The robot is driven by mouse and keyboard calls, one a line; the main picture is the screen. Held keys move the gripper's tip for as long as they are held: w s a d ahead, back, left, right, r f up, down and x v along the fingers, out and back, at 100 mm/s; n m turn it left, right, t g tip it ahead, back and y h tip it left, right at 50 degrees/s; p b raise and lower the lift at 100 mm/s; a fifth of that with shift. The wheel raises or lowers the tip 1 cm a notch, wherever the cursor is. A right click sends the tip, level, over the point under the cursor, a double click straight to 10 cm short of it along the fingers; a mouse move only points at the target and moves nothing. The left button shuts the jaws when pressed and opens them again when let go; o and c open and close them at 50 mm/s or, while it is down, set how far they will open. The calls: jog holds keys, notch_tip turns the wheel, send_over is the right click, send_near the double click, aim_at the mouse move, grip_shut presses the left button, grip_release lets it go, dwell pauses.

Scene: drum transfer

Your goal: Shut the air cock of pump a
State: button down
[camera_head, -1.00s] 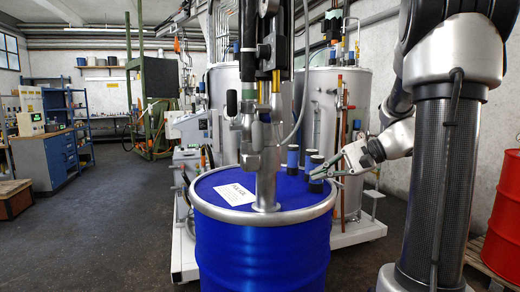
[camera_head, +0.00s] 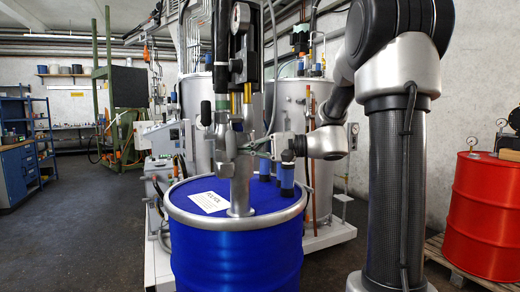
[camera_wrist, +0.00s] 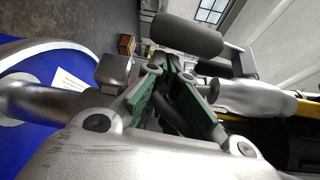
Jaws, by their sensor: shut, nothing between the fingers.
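A pump (camera_head: 240,185) stands upright in the lid of a blue drum (camera_head: 236,250), its steel tube entering the lid beside a white label. I cannot make out which part of it is the air cock. A dark grey cylindrical grip (camera_head: 206,112) sits at the pump's left side; a similar dark cylinder (camera_wrist: 188,36) shows large in the wrist view. My gripper (camera_head: 258,143) is shut and empty at the right of the pump, above the lid. In the wrist view my green-padded fingers (camera_wrist: 163,78) are close to a metal block (camera_wrist: 115,72); contact cannot be told.
Blue, black-topped cylinders (camera_head: 287,175) stand by the drum's right rear edge, under my wrist. Steel tanks (camera_head: 291,105) with pipes stand behind. A red drum (camera_head: 487,215) stands on a pallet at the right. The floor at the left (camera_head: 80,230) is clear.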

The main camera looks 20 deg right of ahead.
jog(key=shift+w+a, duration=0.35)
jog(key=shift+a, duration=0.2)
jog(key=shift+s+f+m, duration=0.1)
jog(key=shift+s+m, duration=0.15)
jog(key=shift+m, duration=0.05)
